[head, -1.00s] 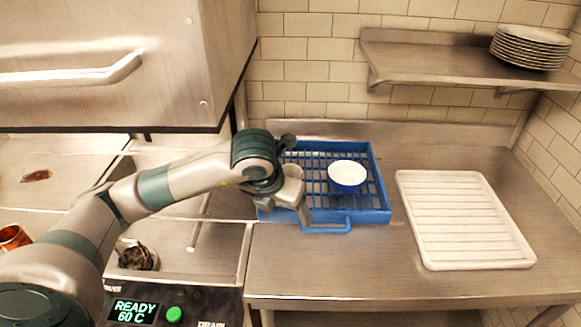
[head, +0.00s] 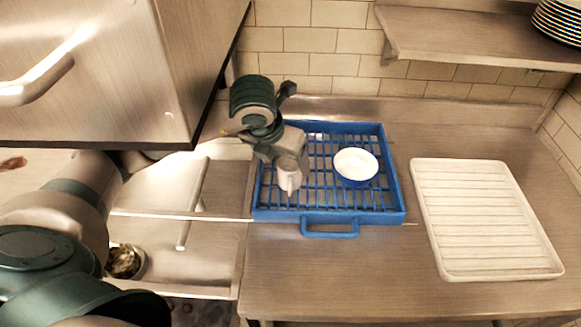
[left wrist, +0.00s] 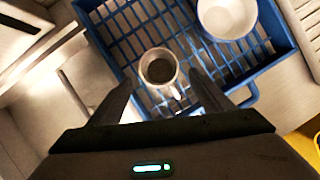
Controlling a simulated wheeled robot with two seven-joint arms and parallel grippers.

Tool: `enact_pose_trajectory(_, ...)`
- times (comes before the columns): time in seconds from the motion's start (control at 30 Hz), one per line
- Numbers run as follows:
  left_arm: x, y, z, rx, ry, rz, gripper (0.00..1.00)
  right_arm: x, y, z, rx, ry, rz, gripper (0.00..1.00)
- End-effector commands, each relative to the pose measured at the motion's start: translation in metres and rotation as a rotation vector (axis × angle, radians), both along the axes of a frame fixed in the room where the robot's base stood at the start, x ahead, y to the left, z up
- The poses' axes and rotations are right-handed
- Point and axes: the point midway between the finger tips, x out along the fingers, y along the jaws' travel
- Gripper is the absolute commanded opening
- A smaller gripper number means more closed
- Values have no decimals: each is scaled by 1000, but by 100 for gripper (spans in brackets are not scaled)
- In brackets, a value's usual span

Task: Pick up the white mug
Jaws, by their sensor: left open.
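The white mug (head: 288,174) stands in the blue rack (head: 330,216), left of the bowl, partly covered by my gripper in the head view. In the left wrist view the mug (left wrist: 147,80) shows its round rim and dark inside, with its handle pointing toward the camera. My left gripper (head: 284,150) is above the mug. In the left wrist view its two fingers (left wrist: 160,82) are spread, one to each side of the mug, and nothing is held. Whether the fingers touch the mug is not clear. My right gripper is not in view.
A white bowl with a blue outside (head: 356,166) sits in the rack close to the mug's right. A white ribbed drainboard (head: 485,220) lies further right. A shelf (head: 440,45) with stacked plates (head: 562,22) is above. The steel counter (head: 330,275) in front is clear.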

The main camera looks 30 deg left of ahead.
Motion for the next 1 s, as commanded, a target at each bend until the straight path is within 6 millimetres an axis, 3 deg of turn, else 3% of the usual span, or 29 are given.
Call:
enact_pose_trajectory(0.4,1,0,-1,0,1,0,73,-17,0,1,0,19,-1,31)
enact_pose_trajectory(0.7,8,0,-20,1,1,1,73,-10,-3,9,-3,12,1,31)
enact_pose_trajectory(1.0,9,0,-22,0,0,0,73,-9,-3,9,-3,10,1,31)
